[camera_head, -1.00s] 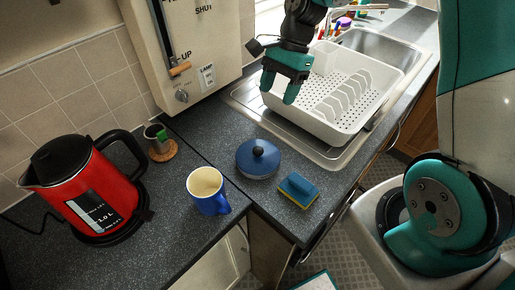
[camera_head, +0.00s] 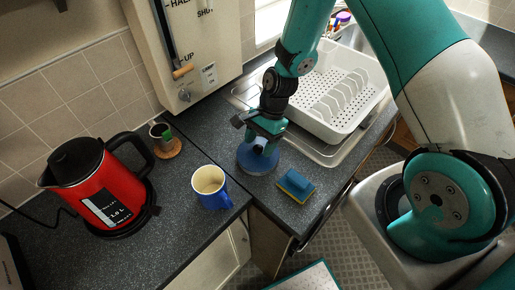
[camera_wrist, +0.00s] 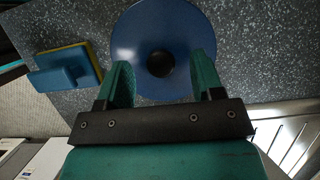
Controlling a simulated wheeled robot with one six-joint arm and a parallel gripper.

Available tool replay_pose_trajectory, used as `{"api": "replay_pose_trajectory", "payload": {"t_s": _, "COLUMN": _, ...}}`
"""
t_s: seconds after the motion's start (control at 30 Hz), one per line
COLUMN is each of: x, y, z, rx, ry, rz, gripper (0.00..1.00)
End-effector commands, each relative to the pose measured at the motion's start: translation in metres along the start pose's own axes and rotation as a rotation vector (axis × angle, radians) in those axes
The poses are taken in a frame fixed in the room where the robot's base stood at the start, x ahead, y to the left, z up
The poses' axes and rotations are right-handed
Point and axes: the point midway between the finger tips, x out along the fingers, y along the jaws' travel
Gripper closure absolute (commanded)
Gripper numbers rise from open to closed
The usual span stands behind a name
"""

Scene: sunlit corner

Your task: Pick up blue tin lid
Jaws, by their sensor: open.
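The blue tin lid (camera_head: 246,162) lies on the dark speckled counter in the head view, partly hidden by my gripper. It is round with a black knob (camera_wrist: 160,64), and the wrist view shows the lid (camera_wrist: 182,28) from above. My gripper (camera_head: 258,147) points down just over the lid. It is open, and in the wrist view its two teal fingers (camera_wrist: 163,75) stand on either side of the knob. I cannot tell how far the fingertips are above the lid.
A blue and yellow sponge (camera_head: 295,185) lies right of the lid. A blue mug (camera_head: 213,199) stands to its left. A red kettle (camera_head: 97,186) and a small cup (camera_head: 160,133) on a wooden coaster are farther left. A white dish rack (camera_head: 345,125) stands behind on the steel drainer.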

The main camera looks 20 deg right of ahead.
Motion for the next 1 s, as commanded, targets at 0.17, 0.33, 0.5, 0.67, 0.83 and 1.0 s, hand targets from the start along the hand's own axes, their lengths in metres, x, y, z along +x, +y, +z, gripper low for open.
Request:
{"api": "replay_pose_trajectory", "payload": {"t_s": 0.17, "x": 0.0105, "y": 0.0002, "z": 0.0001, "rx": 0.0, "ry": 0.001, "rz": 0.0, "gripper": 0.39}}
{"api": "replay_pose_trajectory", "payload": {"t_s": 0.33, "x": 0.0109, "y": -0.0001, "z": -0.0002, "rx": 0.0, "ry": 0.001, "rz": -0.001, "gripper": 0.39}}
{"api": "replay_pose_trajectory", "payload": {"t_s": 0.5, "x": 0.0107, "y": -0.0001, "z": -0.0001, "rx": 0.0, "ry": 0.001, "rz": -0.001, "gripper": 0.76}}
{"api": "replay_pose_trajectory", "payload": {"t_s": 0.67, "x": 0.0106, "y": 0.0, "z": -0.0001, "rx": 0.0, "ry": 0.001, "rz": 0.0, "gripper": 0.93}}
{"api": "replay_pose_trajectory", "payload": {"t_s": 0.83, "x": 0.0103, "y": 0.0, "z": 0.0, "rx": 0.0, "ry": 0.001, "rz": -0.001, "gripper": 0.93}}
{"api": "replay_pose_trajectory", "payload": {"t_s": 1.0, "x": 0.0051, "y": -0.0005, "z": 0.002, "rx": 0.0, "ry": 0.001, "rz": -0.002, "gripper": 0.93}}
